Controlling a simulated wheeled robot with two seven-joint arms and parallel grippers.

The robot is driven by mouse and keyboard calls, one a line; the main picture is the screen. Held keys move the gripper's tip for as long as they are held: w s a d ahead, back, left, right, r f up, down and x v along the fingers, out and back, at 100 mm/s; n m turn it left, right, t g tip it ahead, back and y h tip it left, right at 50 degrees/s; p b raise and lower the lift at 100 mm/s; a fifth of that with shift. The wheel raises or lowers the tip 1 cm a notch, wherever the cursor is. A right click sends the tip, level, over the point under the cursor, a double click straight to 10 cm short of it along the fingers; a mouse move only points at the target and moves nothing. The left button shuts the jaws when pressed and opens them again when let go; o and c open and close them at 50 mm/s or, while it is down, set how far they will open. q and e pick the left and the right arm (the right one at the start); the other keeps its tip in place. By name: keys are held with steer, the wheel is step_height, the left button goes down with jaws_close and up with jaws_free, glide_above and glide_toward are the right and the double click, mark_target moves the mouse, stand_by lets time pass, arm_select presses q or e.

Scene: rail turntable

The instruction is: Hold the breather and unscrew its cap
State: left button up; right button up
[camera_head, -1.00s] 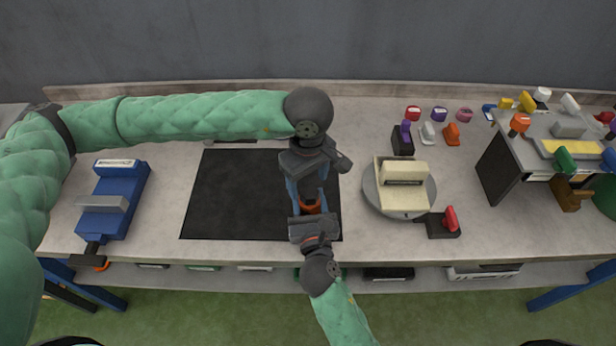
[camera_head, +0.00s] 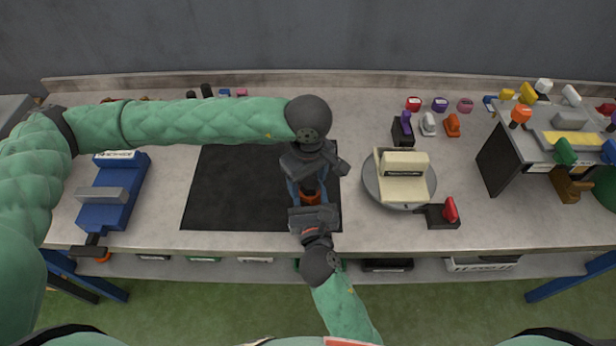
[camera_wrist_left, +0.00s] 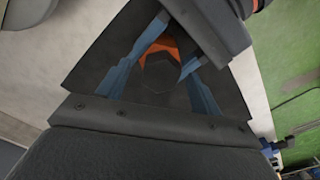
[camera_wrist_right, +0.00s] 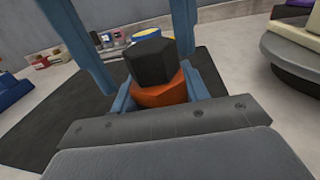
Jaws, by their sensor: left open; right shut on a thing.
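The breather stands upright over the black mat (camera_head: 230,190). It has an orange body (camera_wrist_right: 160,92) and a black hexagonal cap (camera_wrist_right: 150,62) on top. The cap also shows from above in the left wrist view (camera_wrist_left: 160,82), with orange beside it. My right gripper (camera_head: 311,206) is shut on the orange body from the front. My left gripper (camera_head: 308,184) points down over the breather, open. Its blue fingers stand on either side of the cap, with gaps visible in the right wrist view. In the head view the two grippers hide most of the breather.
A round turntable (camera_head: 370,196) with a cream block (camera_head: 403,180) stands right of the mat. A blue vise-like device (camera_head: 108,205) is at left. The left part of the mat is clear.

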arm_select(q)
steer(key=c, duration=1.2)
steer(key=n, duration=0.5)
steer(key=shift+s, duration=0.15)
steer(key=shift+c, duration=0.3)
steer(key=shift+n, duration=0.5)
steer(key=n, duration=0.4)
steer(key=shift+s, duration=0.1)
steer(key=shift+a+n, duration=0.1)
steer(key=shift+n, duration=0.9)
steer(key=n, duration=0.2)
steer(key=shift+s+n, duration=0.1)
steer(key=shift+n, duration=1.9)
